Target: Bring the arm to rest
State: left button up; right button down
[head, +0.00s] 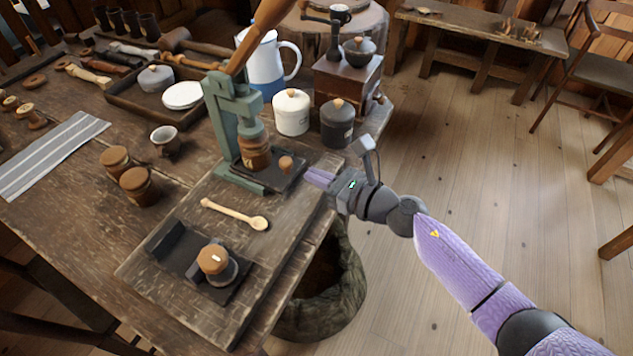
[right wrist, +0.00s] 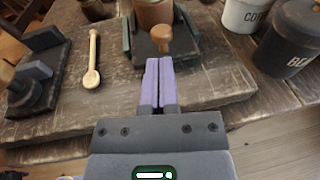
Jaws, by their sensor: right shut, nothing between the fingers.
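My right gripper (head: 318,178) is at the front right edge of the wooden board, close to the base of the green press (head: 222,125). Its lilac fingers are together and empty in the right wrist view (right wrist: 159,84). My left gripper is not in view.
A wooden spoon (head: 236,214) and a dark stand with a wooden-topped piece (head: 213,260) lie on the board. White (head: 290,112) and dark (head: 337,125) canisters stand behind the gripper. A sack (head: 335,285) stands below the table edge. Open floor lies to the right.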

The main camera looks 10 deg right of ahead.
jog(key=v, duration=0.9)
jog(key=s+d+f+m+h, duration=0.4)
jog(key=f+m, duration=0.4)
jog(key=m, duration=0.1)
jog(key=s+d+f+m+g+h+p, duration=0.1)
jog(key=s+d+f+m+h, duration=0.25)
jog(key=f+m, duration=0.5)
jog(key=s+d+f+m+h, duration=0.3)
jog(key=s+d+f+m, duration=0.1)
jog(key=f+m, duration=0.45)
jog(key=s+f+m+g, duration=0.3)
jog(key=s+m, duration=0.2)
jog(key=s, duration=0.5)
jog(key=s+a+f+m+g+h, duration=0.1)
jog(key=s+f+m+g, duration=0.2)
jog(key=s+m, duration=0.3)
jog(key=s+a+f+m+g+h, duration=0.1)
jog(key=s+f+m+g, duration=0.3)
jog(key=s, duration=1)
jog(key=shift+s+m+g, duration=0.2)
jog(key=shift+m+g, duration=0.2)
jog(key=shift+m, duration=0.5)
